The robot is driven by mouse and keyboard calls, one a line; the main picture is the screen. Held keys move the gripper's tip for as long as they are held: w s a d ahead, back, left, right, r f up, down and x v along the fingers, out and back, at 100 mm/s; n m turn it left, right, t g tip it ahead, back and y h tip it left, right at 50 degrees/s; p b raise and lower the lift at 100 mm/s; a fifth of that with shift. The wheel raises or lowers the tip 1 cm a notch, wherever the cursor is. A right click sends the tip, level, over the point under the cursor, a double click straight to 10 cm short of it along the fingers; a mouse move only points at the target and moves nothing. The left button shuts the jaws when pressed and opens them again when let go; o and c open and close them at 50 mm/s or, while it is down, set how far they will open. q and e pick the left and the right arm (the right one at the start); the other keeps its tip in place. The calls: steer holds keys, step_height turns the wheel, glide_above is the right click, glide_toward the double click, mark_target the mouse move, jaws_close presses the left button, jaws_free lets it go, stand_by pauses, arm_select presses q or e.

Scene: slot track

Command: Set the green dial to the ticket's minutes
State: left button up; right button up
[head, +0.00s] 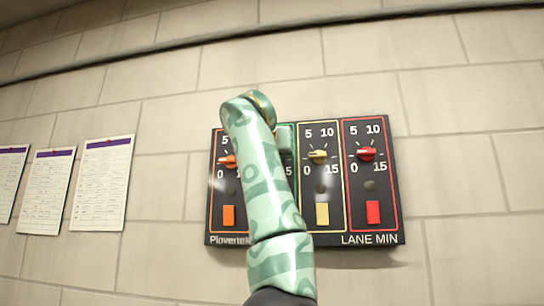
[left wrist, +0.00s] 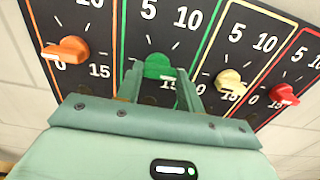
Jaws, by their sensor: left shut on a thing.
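The green dial (left wrist: 158,66) sits in the green-framed column of a dark dial panel on the wall. In the left wrist view my left gripper (left wrist: 160,80) has its two fingers on either side of this dial, shut on it. The numbers 5, 10 and 15 show around it. Its 0 is not clearly seen behind the fingers, and I cannot tell exactly where its pointer stands. In the head view my left arm covers the green dial and most of its column. I see no ticket that I can read. My right gripper is not in view.
The panel (head: 331,237) also carries an orange dial (left wrist: 66,48), a yellow dial (left wrist: 230,81) and a red dial (left wrist: 284,95), close beside the green one. Coloured blocks sit below the dials. Several printed sheets (head: 102,184) with unreadable text hang on the wall at left.

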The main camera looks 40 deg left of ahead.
arm_select(q)
steer(key=shift+w+f, duration=0.1)
steer(key=shift+f, duration=0.05)
steer(key=o, duration=1)
steer(key=b+v, duration=0.6)
steer(key=v, duration=1)
